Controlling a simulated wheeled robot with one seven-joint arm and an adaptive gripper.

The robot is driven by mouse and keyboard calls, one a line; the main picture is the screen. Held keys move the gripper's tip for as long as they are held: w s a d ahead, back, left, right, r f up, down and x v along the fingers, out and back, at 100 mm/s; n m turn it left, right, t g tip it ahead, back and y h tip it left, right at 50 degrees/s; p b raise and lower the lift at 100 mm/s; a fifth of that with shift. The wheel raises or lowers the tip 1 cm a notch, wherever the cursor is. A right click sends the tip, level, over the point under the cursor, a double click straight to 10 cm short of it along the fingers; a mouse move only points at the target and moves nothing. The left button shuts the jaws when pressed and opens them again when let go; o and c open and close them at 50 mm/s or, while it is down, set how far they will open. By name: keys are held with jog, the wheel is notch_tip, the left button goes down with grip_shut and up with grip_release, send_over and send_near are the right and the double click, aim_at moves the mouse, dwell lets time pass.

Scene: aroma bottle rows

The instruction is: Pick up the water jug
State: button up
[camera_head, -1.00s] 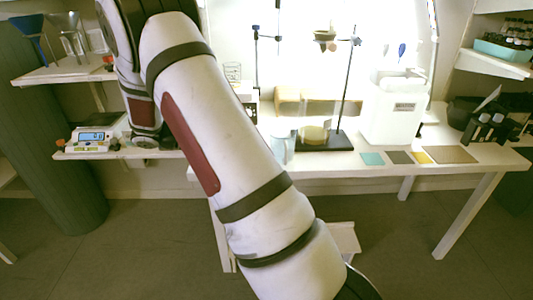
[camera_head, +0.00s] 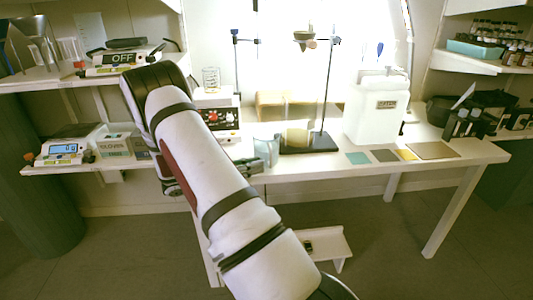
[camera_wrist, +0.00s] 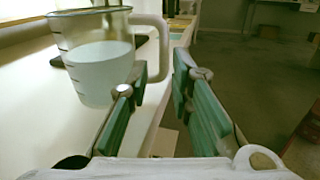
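The water jug (camera_wrist: 98,62) is a clear measuring jug with marks, part filled with pale liquid. It stands upright near the table's front edge; in the head view it shows faintly (camera_head: 266,150). Its pale handle (camera_wrist: 163,40) points toward my gripper. My gripper (camera_wrist: 160,78) is open, and the handle lies in line with the gap between its green-padded fingers. The left finger hides part of the jug and handle; I cannot tell whether it touches them. In the head view my gripper (camera_head: 252,164) is beside the jug at the table edge.
A stand with a dark base (camera_head: 308,142) and a white labelled container (camera_head: 376,110) stand behind and right of the jug. A hot plate-like device (camera_head: 218,116) with a beaker is to its left. Coloured squares (camera_head: 384,155) lie at right.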

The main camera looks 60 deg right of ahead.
aim_at(271, 165)
jog(key=shift+b+x, duration=0.45)
jog(key=shift+x, duration=2.45)
jog(key=shift+s+a, duration=0.1)
jog(key=shift+s, duration=0.05)
grip_shut()
